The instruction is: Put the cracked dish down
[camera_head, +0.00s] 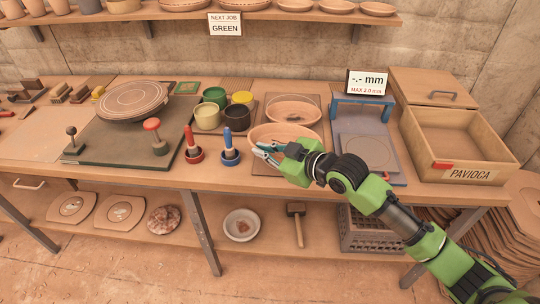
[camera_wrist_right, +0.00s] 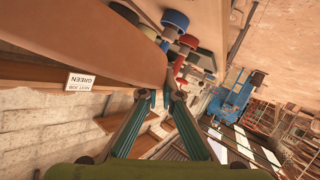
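A shallow terracotta dish (camera_head: 285,133) is at my right gripper (camera_head: 266,153), over the front of a board on the bench. In the right wrist view the dish fills the upper left as a large brown shape (camera_wrist_right: 90,45). Its edge lies between the teal fingertips of my right gripper (camera_wrist_right: 166,97), which look closed on it. I cannot make out a crack. A second terracotta dish (camera_head: 293,107) sits just behind, on the board. I cannot tell whether the held dish touches the board. My left gripper is not in view.
A blue gauge stand (camera_head: 362,106) with a grey plate is right of the gripper, and a wooden PAVIOCA box (camera_head: 462,130) beyond it. A blue-handled tool (camera_head: 229,147), a red-handled tool (camera_head: 192,146) and glaze pots (camera_head: 208,116) stand left. A white bowl (camera_head: 241,225) is on the lower shelf.

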